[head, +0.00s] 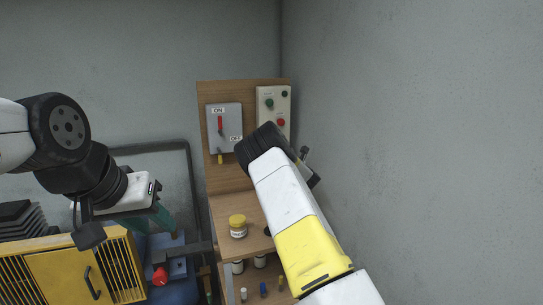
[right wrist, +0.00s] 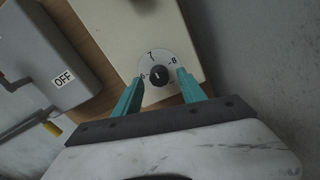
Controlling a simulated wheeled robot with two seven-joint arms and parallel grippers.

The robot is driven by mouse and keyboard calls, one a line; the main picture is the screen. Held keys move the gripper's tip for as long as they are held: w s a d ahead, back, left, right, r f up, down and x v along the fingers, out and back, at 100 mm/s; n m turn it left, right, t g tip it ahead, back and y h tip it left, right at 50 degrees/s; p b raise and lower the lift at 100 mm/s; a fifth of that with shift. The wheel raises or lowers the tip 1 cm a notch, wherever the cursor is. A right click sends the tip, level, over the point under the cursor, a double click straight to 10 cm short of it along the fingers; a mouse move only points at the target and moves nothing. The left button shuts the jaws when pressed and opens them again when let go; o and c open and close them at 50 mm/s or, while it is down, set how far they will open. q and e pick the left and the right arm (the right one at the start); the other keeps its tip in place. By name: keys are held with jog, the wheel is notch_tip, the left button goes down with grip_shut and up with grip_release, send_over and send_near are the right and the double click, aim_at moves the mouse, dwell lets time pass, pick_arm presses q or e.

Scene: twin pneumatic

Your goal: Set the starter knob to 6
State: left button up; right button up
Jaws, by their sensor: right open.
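The starter knob (right wrist: 159,76) is small, round and dark, on a pale dial on a cream box (right wrist: 125,38) in the right wrist view. A light line on it points roughly up in that view. My right gripper (right wrist: 160,80) is open, with one teal finger on each side of the knob; contact cannot be told. In the head view my right arm hides the knob. My left gripper (head: 163,221) hangs at the left, its jaw gap unclear.
A grey ON/OFF switch box (head: 224,128) with a red lever is left of the cream box with green and red buttons (head: 281,121). A yellow-lidded jar (head: 238,226) stands on the wooden shelf. A yellow cabinet (head: 65,272) is lower left. A grey wall is close on the right.

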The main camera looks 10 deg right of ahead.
jog(key=s+d, duration=0.1)
jog(key=s, duration=0.6)
jog(key=shift+d, duration=0.15)
